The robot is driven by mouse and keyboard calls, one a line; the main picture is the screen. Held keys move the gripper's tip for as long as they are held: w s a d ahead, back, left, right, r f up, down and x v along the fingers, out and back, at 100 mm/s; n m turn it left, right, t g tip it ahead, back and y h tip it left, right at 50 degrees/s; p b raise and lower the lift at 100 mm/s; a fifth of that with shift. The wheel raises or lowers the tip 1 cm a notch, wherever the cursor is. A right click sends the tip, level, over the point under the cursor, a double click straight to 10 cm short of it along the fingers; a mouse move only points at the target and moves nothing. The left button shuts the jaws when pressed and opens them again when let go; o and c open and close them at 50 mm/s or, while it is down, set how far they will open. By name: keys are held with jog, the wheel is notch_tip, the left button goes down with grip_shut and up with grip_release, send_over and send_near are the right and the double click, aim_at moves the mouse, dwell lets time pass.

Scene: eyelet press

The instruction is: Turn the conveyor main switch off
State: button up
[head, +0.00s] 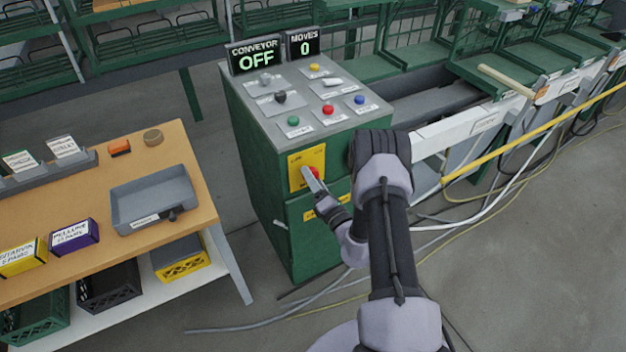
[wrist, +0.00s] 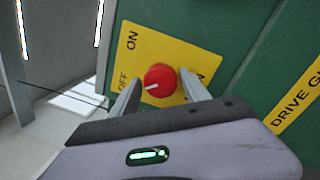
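The main switch is a red knob (head: 314,172) on a yellow plate (head: 293,166) on the front of the green control cabinet (head: 265,185). In the wrist view the knob (wrist: 161,79) has a white mark pointing left, towards the word OFF on the plate (wrist: 170,45); ON is printed above that. My gripper (head: 316,180) is at the switch. In the wrist view its two fingers (wrist: 160,84) stand either side of the knob, with a small gap showing on both sides. A display (head: 256,58) on the cabinet reads CONVEYOR OFF.
A second display (head: 303,44) reads MOVES 0. Several coloured buttons and levers sit on the cabinet's sloped top (head: 300,90). A wooden table (head: 100,195) with a grey tray (head: 152,198) stands left. A yellow rail (head: 530,135) and floor cables lie right.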

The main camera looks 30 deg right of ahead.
jog(key=shift+o, duration=0.3)
jog(key=shift+s+f, duration=0.1)
jog(key=s+f+p, duration=0.2)
jog(key=s+p, duration=0.1)
jog(key=s, duration=1.4)
jog(key=shift+s+d, duration=0.1)
